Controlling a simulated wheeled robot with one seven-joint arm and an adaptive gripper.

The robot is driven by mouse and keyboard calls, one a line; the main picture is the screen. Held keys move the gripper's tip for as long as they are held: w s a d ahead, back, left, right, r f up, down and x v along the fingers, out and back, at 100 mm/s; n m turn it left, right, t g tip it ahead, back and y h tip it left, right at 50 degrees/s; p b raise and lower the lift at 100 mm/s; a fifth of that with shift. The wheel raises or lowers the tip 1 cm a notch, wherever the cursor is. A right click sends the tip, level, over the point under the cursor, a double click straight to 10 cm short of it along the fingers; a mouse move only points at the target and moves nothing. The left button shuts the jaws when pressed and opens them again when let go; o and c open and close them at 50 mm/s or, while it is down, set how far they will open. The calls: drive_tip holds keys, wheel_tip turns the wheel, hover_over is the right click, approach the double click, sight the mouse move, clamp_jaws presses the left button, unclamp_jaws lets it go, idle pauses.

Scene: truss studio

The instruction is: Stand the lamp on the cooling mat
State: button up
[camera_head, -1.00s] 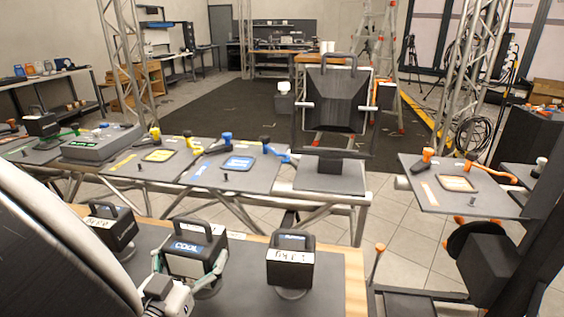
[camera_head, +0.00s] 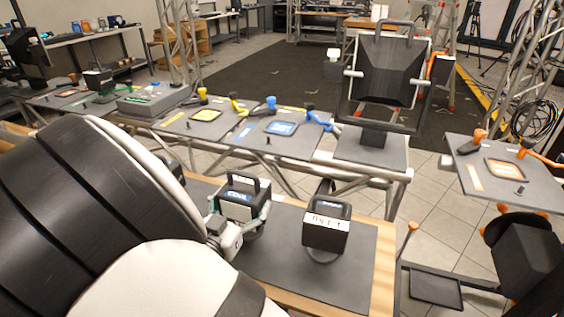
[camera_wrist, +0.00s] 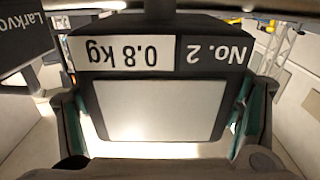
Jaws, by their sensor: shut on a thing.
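The lamp (camera_head: 238,203) is a black box with a top handle and a blue-white COOL label. My gripper (camera_head: 238,222) is shut on it, one finger at each side. In the wrist view the lamp (camera_wrist: 150,108) fills the middle, with a pale panel and a label reading No. 2, 0.8 kg upside down; my gripper (camera_wrist: 160,125) has teal-padded fingers on both sides. A dark grey mat (camera_head: 350,282), seemingly the cooling mat, lies on the wood-edged bench. I cannot tell whether the lamp's underside touches it.
A similar black lamp (camera_head: 326,232) stands on a round foot on the mat, just right of the held one. A large black framed fixture (camera_head: 385,85) stands on the truss table behind. The mat's front right part is clear. My arm hides the bench's left side.

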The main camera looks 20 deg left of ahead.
drive_tip(key=shift+w+a, duration=0.45)
drive_tip(key=shift+w, duration=0.35)
drive_tip(key=shift+w+a, duration=0.45)
drive_tip(key=shift+w, duration=0.35)
drive_tip(key=shift+f+b, duration=0.3)
drive_tip(key=shift+f, duration=1.5)
drive_tip(key=shift+f, duration=0.1)
drive_tip(key=o, duration=1.9)
drive_tip(key=shift+f, duration=0.1)
drive_tip(key=s, duration=0.8)
drive_tip(key=s+a, duration=0.1)
drive_tip(key=s, duration=0.3)
drive_tip(key=shift+p, duration=0.35)
